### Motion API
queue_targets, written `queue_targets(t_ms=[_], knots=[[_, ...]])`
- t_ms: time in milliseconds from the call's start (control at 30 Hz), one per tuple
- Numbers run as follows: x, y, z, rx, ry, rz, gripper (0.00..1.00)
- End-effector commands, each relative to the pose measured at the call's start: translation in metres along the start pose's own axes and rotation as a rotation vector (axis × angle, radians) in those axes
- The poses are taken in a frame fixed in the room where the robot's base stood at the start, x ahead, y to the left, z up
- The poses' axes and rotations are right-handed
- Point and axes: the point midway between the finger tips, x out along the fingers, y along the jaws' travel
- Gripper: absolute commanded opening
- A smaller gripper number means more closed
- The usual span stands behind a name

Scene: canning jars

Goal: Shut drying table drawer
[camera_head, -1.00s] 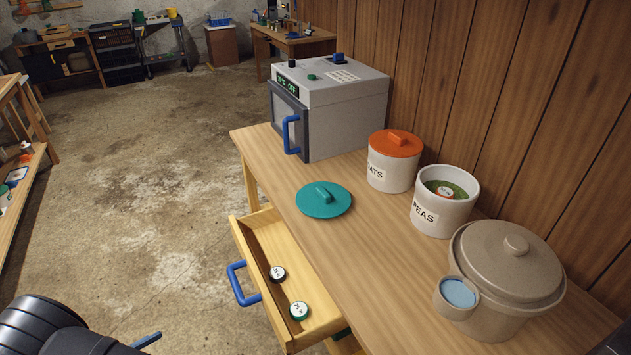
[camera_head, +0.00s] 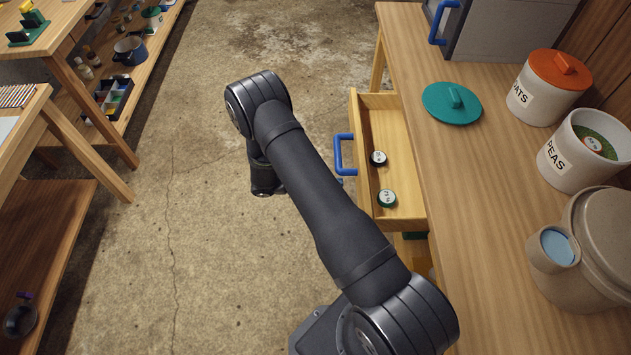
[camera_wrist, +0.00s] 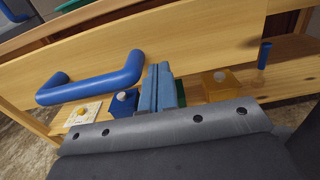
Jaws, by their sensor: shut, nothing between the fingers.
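The drying table (camera_head: 470,200) has its wooden drawer (camera_head: 388,126) standing open toward the floor side. The drawer's blue handle (camera_head: 342,155) shows on its front. Inside lie two small round labelled pieces, one black-rimmed (camera_head: 378,158) and one green-rimmed (camera_head: 386,198). In the wrist view, the drawer front (camera_wrist: 200,50) fills the upper part, with the blue handle (camera_wrist: 90,88) at left. My gripper (camera_wrist: 157,80) has its blue fingers together and empty, just right of the handle's right end, close to the drawer front. I cannot tell whether they touch it. My arm mostly hides the gripper in the head view.
On the tabletop are a teal lid (camera_head: 452,103), an orange-lidded canister (camera_head: 545,95), a PEAS canister (camera_head: 570,160), a beige pot (camera_head: 595,250) and a grey oven (camera_head: 500,30). Below the drawer, small items including a yellow block (camera_wrist: 220,85) sit on a shelf. Open floor lies left.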

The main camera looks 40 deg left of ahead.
Motion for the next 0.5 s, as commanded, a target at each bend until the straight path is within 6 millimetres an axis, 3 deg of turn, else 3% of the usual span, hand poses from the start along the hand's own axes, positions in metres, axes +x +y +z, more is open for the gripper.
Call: queue_targets(t_ms=[200,500], knots=[[0.032,0.0,0.0,0.0,0.001,-0.001,0.0],[0.042,0.0,0.0,0.0,0.002,0.001,0.0]])
